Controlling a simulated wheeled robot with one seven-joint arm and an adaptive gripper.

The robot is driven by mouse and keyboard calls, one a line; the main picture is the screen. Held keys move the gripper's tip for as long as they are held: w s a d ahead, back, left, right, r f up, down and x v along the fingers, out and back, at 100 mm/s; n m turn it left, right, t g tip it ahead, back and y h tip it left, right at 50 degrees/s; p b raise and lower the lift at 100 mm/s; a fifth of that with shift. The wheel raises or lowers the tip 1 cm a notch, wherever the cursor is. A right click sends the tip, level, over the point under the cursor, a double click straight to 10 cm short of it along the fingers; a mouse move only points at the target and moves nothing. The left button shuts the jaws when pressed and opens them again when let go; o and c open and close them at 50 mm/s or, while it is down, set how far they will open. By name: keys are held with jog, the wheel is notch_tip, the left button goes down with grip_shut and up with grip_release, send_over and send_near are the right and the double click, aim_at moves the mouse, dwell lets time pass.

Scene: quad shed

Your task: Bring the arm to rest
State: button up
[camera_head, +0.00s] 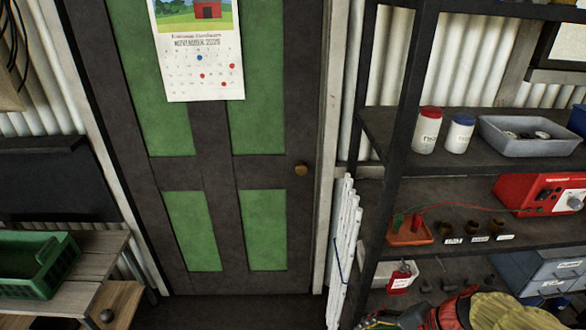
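I cannot make out my arm or my gripper in the head view. A red, black and yellowish shape (455,312) shows at the bottom right edge, cut off by the frame. I cannot tell what it is.
A closed green-panelled door (208,170) stands ahead with a calendar (198,50) on it. A dark metal shelf rack (400,105) at right holds jars, a grey tray (530,135) and a red device (540,194). At left, a green crate (38,268) sits on a wooden bench (98,262).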

jog(key=s+r+n+t+h, duration=0.1)
jog(key=r+n+h, duration=0.1)
jog(key=r+n, duration=0.3)
jog(key=s+r+n+t+h, duration=0.1)
jog(key=r+n, duration=0.4)
jog(key=r, duration=0.5)
jog(key=shift+s+r+n+t+h, duration=0.15)
jog(key=shift+s+n+t+h, duration=0.2)
jog(key=shift+s+h, duration=0.5)
jog(key=shift+a, duration=0.1)
dwell(0.6)
